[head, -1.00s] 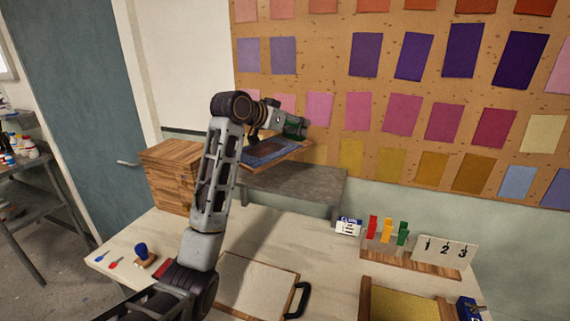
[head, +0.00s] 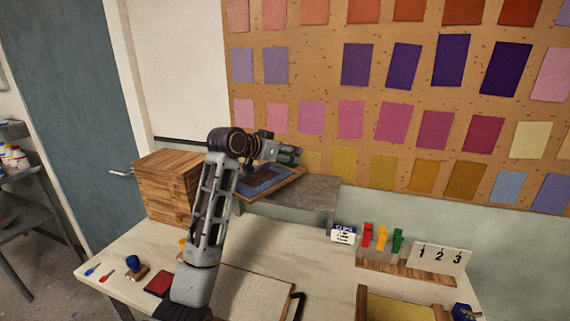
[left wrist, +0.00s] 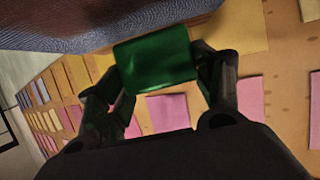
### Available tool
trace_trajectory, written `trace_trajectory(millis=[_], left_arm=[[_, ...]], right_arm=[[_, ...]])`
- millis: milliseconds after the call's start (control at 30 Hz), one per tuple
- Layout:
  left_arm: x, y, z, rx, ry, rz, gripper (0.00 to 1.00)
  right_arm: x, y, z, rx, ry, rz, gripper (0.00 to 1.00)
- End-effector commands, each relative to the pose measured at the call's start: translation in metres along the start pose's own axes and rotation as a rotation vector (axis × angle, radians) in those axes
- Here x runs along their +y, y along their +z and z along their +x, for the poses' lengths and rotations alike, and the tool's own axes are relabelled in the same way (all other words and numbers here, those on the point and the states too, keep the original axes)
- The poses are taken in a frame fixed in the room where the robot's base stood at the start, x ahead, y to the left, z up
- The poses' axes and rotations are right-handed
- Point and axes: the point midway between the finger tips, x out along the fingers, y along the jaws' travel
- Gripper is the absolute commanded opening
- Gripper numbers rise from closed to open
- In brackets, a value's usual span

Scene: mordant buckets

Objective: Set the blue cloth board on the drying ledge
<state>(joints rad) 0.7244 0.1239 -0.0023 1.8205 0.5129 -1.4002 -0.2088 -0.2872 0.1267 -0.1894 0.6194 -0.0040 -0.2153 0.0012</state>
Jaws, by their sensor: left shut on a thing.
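The blue cloth board (head: 268,182) has a wooden edge and overlaps the left part of the grey drying ledge (head: 318,194). It looks slightly tilted; whether it touches the ledge I cannot tell. My left gripper (head: 288,155) is above the board's far side, shut on a green block that seems to be its grip. In the left wrist view, the green block (left wrist: 156,60) sits between the fingers, with the blue cloth (left wrist: 70,28) filling the top left. My left arm hides part of the ledge. My right gripper is not in view.
A wooden box (head: 168,185) stands left of the ledge. A pinboard (head: 330,130) with colour swatches rises behind. A cream board (head: 250,292), a small white box (head: 343,234), coloured clips (head: 382,237) and a number card (head: 440,254) are on the table.

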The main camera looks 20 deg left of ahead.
Motion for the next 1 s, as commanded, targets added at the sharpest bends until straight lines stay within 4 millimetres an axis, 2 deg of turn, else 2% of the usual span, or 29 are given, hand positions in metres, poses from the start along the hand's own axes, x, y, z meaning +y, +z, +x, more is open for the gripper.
trace_trajectory(millis=[167, 400, 733, 900, 933, 1000], left_arm=[[0.001, 0.011, 0.004, -0.002, 0.001, -0.001, 0.37], [0.001, 0.031, 0.013, -0.001, 0.001, -0.001, 0.37], [0.0, 0.034, 0.014, 0.0, 0.0, 0.0, 0.37], [0.0, 0.035, 0.014, 0.0, 0.0, 0.0, 0.37], [0.0, 0.036, 0.015, -0.001, 0.0, 0.0, 0.69], [0.0, 0.036, 0.015, -0.001, 0.0, 0.0, 0.78]], right_arm=[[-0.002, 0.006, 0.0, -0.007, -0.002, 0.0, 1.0], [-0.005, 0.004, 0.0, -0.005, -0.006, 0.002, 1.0], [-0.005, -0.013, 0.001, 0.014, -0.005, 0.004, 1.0], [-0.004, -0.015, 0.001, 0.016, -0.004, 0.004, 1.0], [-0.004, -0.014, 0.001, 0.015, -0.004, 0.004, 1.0], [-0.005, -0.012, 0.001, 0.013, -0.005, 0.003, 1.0]])
